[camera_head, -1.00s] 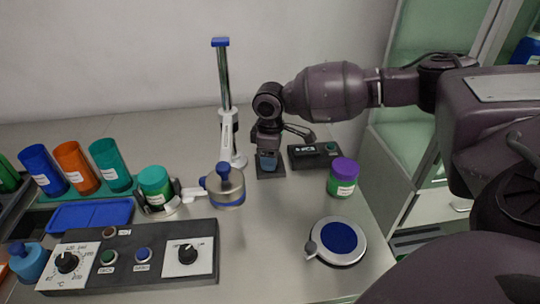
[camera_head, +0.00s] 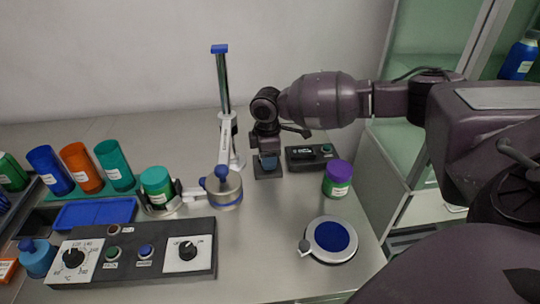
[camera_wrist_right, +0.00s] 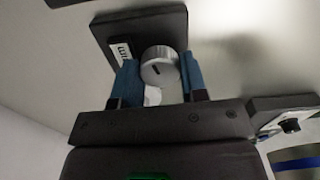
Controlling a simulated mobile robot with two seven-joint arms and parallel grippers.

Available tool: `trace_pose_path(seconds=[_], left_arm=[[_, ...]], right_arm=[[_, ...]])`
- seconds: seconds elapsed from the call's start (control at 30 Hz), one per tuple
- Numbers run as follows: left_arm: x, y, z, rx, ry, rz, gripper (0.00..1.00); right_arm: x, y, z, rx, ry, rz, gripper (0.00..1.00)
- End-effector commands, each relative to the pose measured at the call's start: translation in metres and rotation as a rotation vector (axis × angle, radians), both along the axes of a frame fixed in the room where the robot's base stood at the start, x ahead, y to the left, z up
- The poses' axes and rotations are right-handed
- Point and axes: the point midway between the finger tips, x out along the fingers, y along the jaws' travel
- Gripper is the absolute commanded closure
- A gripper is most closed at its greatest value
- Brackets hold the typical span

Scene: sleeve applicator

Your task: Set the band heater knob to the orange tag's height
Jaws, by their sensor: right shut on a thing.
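My right gripper (camera_head: 267,162) reaches down at the back middle of the table, over a small dark block. In the right wrist view its two blue fingers (camera_wrist_right: 160,82) are shut on the sides of a round silver knob (camera_wrist_right: 160,66) with a dark mark on its face. The knob sits on a dark plate (camera_wrist_right: 117,29) with a white label, too small to read. In the head view the gripper hides the knob. An orange cup (camera_head: 83,168) with a white label stands at left; an orange labelled piece (camera_head: 7,268) shows at the left edge. My left gripper is not in view.
A control panel (camera_head: 130,272) at front left has a temperature dial knob (camera_head: 73,259) and a second knob (camera_head: 187,250). A tall stand (camera_head: 224,100) is just left of my gripper. A purple-lidded jar (camera_head: 338,178) and a round blue-topped plate (camera_head: 330,238) are at right.

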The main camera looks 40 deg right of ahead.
Motion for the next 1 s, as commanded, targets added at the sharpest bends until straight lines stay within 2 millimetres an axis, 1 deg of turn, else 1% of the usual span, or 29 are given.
trace_pose_path(seconds=[0.03, 0.2, 0.4, 0.93, 0.97, 1.0], left_arm=[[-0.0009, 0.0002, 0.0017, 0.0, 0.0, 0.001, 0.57], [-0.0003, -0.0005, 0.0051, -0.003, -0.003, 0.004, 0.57], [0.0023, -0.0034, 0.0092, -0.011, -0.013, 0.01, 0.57], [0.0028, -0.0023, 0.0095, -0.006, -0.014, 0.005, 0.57], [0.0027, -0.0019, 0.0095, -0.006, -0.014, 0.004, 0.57], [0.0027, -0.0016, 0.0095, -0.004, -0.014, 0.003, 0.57]], right_arm=[[-0.0004, 0.001, 0.0024, 0.002, -0.002, 0.032, 0.84], [-0.0001, 0.0006, 0.0019, 0.001, -0.002, 0.125, 0.84], [-0.0006, 0.0008, 0.0004, 0.001, 0.001, 0.196, 0.84], [-0.0006, 0.0007, -0.0007, 0.001, 0.002, 0.221, 0.84], [-0.0006, 0.0007, -0.0007, 0.001, 0.002, 0.221, 0.56], [-0.0006, 0.0006, -0.0007, 0.001, 0.002, 0.221, 0.5]])
